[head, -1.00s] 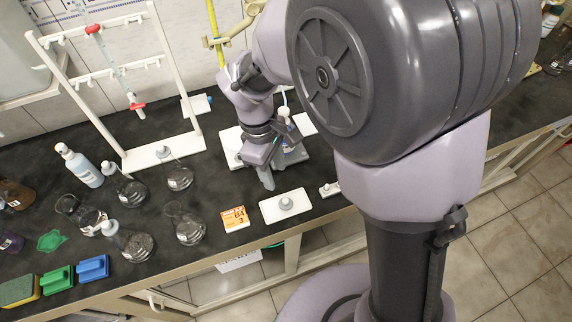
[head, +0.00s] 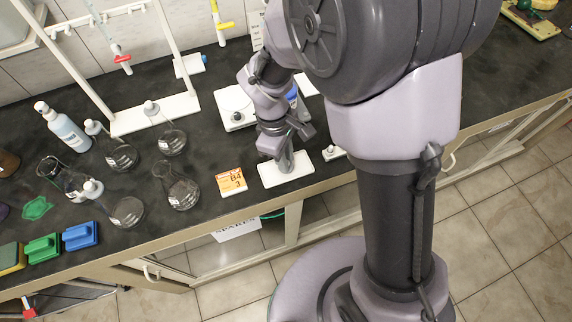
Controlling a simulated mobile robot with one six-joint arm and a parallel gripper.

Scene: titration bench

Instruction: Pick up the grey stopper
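The white tile (head: 270,178) lies near the front edge of the bench. The grey stopper on it is now mostly or wholly hidden by my gripper (head: 286,164), and I cannot pick out its edges. My gripper points down over the middle of the tile, with its fingers at or just above the tile's surface. From this angle the fingers overlap, so I cannot tell whether they are open, or shut on the stopper.
An orange card (head: 230,181) lies just left of the tile. Several flasks, one of them the conical flask (head: 181,191), stand further left. A white stirrer plate (head: 236,107) is behind my gripper. A white stand (head: 155,115) rises at back left.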

